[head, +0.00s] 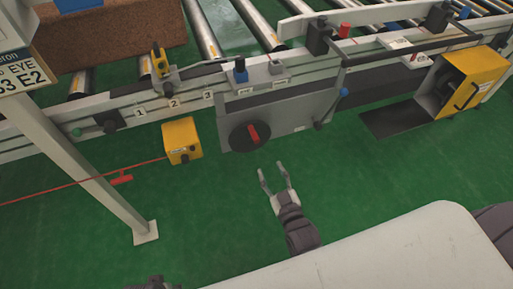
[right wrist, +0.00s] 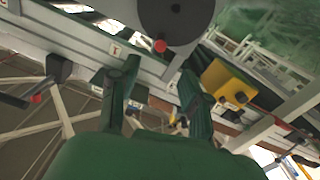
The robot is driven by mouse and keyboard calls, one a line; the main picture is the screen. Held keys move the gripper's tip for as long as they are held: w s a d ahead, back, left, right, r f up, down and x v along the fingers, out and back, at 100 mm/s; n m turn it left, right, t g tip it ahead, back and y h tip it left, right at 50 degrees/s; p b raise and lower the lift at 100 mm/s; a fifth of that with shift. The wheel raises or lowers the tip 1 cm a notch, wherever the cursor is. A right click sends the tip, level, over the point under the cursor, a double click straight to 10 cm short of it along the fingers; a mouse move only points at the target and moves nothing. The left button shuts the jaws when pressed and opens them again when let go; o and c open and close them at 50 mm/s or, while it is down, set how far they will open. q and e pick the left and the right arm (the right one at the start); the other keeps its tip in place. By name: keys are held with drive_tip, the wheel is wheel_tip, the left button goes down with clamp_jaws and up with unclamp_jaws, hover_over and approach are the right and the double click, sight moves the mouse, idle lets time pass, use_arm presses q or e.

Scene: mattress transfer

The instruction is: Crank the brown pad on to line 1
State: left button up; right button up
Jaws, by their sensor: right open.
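The brown pad (head: 108,35) lies on the roller conveyor at the upper left of the head view. Plates marked 1 (head: 140,112), 2 (head: 173,103) and 3 (head: 207,95) sit along the rail. My right gripper (head: 272,170) is open and empty, below and apart from the crank. A dark part at the bottom edge may be my left arm; its fingers are not discernible.
A yellow box (head: 181,140) hangs under the rail, with a red cord (head: 75,185) running left. A white post (head: 80,165) stands at the left. A larger yellow housing (head: 470,82) is at the right. Green floor below the panel is clear.

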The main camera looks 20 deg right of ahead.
sight(257, 141)
drive_tip(key=w+b, duration=0.1)
drive_tip(key=w, duration=1)
drive_tip(key=shift+w+a+f+b, duration=0.1)
drive_tip(key=shift+w+a+b, duration=0.15)
drive_tip(key=shift+b, duration=0.15)
use_arm(q)
wheel_tip(257, 141, up, 7)
drive_tip(key=w, duration=0.1)
drive_tip(key=shift+w+r, duration=0.15)
use_arm(e)
drive_tip(key=shift+w, duration=0.75)
clamp_jaws()
